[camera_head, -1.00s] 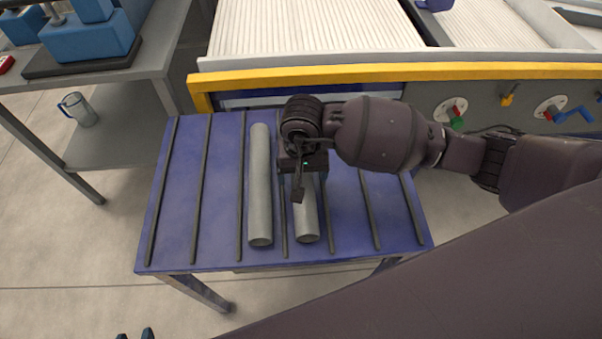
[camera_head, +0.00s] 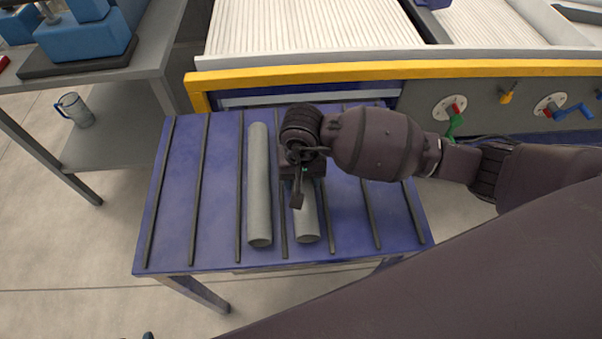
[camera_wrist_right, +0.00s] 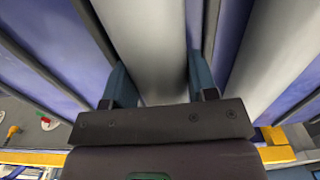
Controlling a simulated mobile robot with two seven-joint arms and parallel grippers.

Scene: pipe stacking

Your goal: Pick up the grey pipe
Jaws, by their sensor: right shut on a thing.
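Two grey pipes lie side by side lengthwise on the blue table. The left grey pipe (camera_head: 260,190) lies free between dark strips; it also shows in the right wrist view (camera_wrist_right: 265,60). My right gripper (camera_head: 298,200) is over the right grey pipe (camera_head: 307,220), with its fingers on both sides of it. In the right wrist view the right gripper (camera_wrist_right: 160,85) is shut on this pipe (camera_wrist_right: 150,40). The arm hides the pipe's far part. I cannot see a gap under it. Only a small tip of my left gripper (camera_head: 148,335) shows at the bottom edge.
The blue table (camera_head: 180,250) has several raised dark strips (camera_head: 198,190). A yellow rail (camera_head: 400,70) of a conveyor runs behind it. A grey bench (camera_head: 120,85) stands at the left with a clear mug (camera_head: 76,110) on its lower shelf. The table's left part is clear.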

